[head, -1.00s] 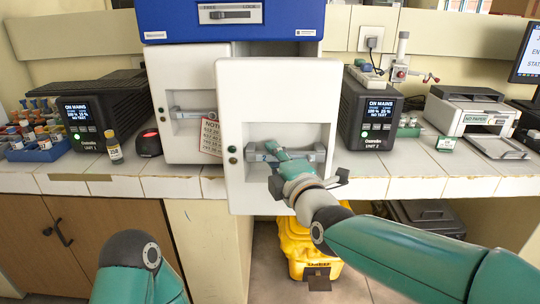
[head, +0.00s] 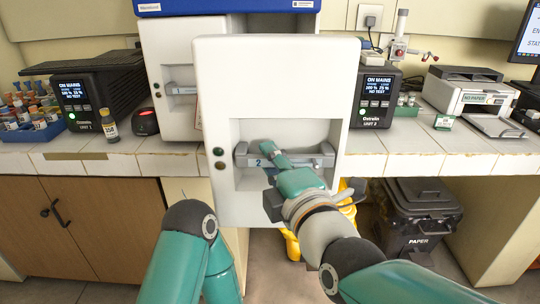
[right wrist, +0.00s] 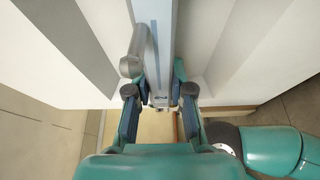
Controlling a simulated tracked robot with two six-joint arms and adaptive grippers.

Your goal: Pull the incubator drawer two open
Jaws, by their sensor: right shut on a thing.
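Drawer two has a white front (head: 275,75) with a recess and a grey bar handle (head: 318,160) marked 2. Its front stands well forward of the white drawer (head: 160,70) to its left. My right gripper (head: 268,152) is shut on the bar handle, inside the recess. In the right wrist view the fingers (right wrist: 157,92) sit on both sides of the handle (right wrist: 160,45). How far the drawer body reaches back is hidden behind its front. My left gripper is not in view; only part of that arm shows low in the head view.
A black unit (head: 90,95) and vial racks (head: 30,125) stand left on the tiled bench. Another black unit (head: 370,95) and a printer (head: 465,95) stand right. A black paper bin (head: 420,215) and a partly hidden yellow bin (head: 293,245) are below.

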